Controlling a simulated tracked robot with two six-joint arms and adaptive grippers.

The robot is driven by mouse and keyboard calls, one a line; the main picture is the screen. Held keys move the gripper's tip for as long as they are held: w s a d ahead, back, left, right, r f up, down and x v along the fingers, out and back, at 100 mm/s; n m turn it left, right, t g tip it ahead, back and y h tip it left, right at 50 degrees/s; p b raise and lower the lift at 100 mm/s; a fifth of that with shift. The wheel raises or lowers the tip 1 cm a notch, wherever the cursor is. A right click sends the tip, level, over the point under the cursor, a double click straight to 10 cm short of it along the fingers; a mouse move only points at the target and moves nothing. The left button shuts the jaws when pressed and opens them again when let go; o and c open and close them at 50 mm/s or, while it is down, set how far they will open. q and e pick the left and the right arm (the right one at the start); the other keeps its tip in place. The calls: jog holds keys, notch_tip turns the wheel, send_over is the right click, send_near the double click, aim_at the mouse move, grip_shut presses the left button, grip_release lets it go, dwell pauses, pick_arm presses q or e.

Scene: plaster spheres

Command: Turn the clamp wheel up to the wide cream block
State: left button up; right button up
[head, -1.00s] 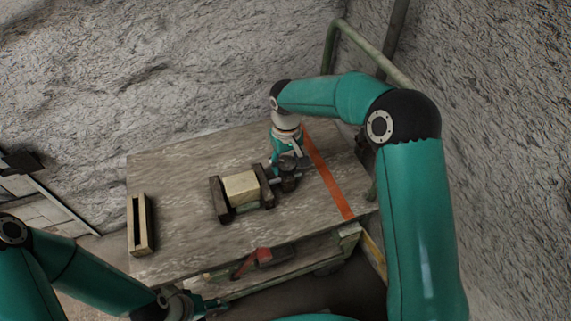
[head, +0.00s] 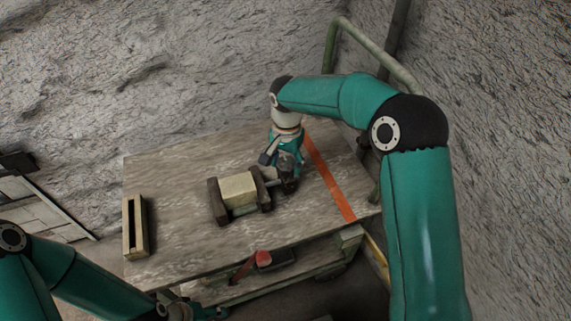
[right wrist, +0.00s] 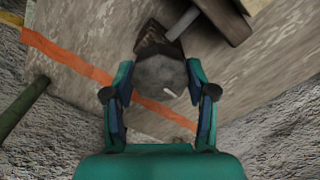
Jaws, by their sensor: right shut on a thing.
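The wide cream block (head: 238,190) lies between the two dark jaws of the clamp (head: 216,203) on the table. The clamp's right jaw (head: 261,190) is close beside the block; I cannot tell if they touch. The clamp wheel (head: 289,186) is at the right end of the screw, partly hidden by my gripper. In the right wrist view the grey wheel (right wrist: 160,74) with a small pale mark sits between the fingers. My right gripper (head: 284,168) is shut on the wheel from above. My left gripper (head: 200,308) is low, off the table's front edge; its fingers are unclear.
A slotted wooden holder (head: 135,228) stands at the table's left. An orange stripe (head: 328,176) crosses the table right of the wheel. A red-handled thing (head: 259,259) lies below the front edge. A green rail (head: 372,48) rises behind. The table's back left is clear.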

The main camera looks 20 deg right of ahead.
aim_at(286, 162)
jog(key=shift+w+r+m+b, duration=0.15)
jog(key=shift+m+b, duration=0.15)
jog(key=shift+m, duration=1.6)
jog(key=shift+a, duration=0.15)
jog(key=o, duration=1.2)
notch_tip(286, 162, up, 12)
jog(key=shift+f, duration=0.2)
